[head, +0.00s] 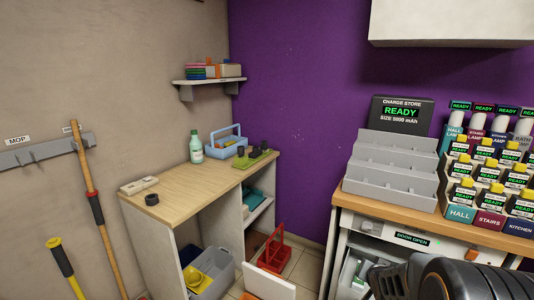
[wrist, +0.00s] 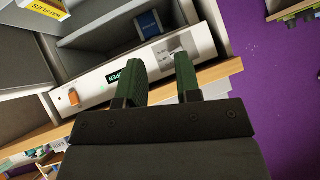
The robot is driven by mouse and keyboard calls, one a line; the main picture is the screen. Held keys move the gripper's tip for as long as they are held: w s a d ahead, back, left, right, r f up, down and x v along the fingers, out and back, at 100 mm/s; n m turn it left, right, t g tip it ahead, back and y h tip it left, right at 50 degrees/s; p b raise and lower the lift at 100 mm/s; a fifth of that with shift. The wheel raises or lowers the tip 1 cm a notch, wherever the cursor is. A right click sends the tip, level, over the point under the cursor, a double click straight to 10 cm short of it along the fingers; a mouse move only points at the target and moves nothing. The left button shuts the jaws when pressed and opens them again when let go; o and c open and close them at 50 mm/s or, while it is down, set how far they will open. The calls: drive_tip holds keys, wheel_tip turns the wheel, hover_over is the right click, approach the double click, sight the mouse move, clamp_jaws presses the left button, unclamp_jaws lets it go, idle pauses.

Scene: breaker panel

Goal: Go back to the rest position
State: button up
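My gripper (wrist: 160,70) shows in the wrist view with its two green fingers apart. Nothing is held between them. The fingers lie in front of a white panel (wrist: 95,88) with a green-lettered OPEN label and an orange part (wrist: 73,97) at its left. I cannot tell whether the fingertips touch the panel. In the head view, a dark part of my arm fills the lower right corner, and the fingertips are not visible there.
A grey stepped rack (head: 390,175) and a READY display (head: 402,113) stand on the right counter (head: 385,212), beside several labelled units. A wooden-topped table (head: 185,184) holds a green bottle (head: 195,148) and a blue caddy (head: 222,142). A red caddy (head: 274,254) stands on the floor.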

drive_tip(key=s+a+r+n+g+y+p, duration=0.1)
drive_tip(key=s+a+r+n+g+p, duration=0.2)
drive_tip(key=s+a+r+p, duration=0.2)
drive_tip(key=s+a+r+n+g+y+p, duration=0.1)
drive_tip(key=s+a+r+n+g+p, duration=0.2)
drive_tip(key=s+a+r, duration=0.6)
drive_tip(key=s+r+n+p, duration=0.1)
drive_tip(key=s+r, duration=0.3)
drive_tip(key=r, duration=0.2)
drive_tip(key=shift+s+a+r+y+p, duration=0.2)
drive_tip(key=shift+s+a+y+p, duration=0.1)
drive_tip(key=shift+s+p, duration=0.1)
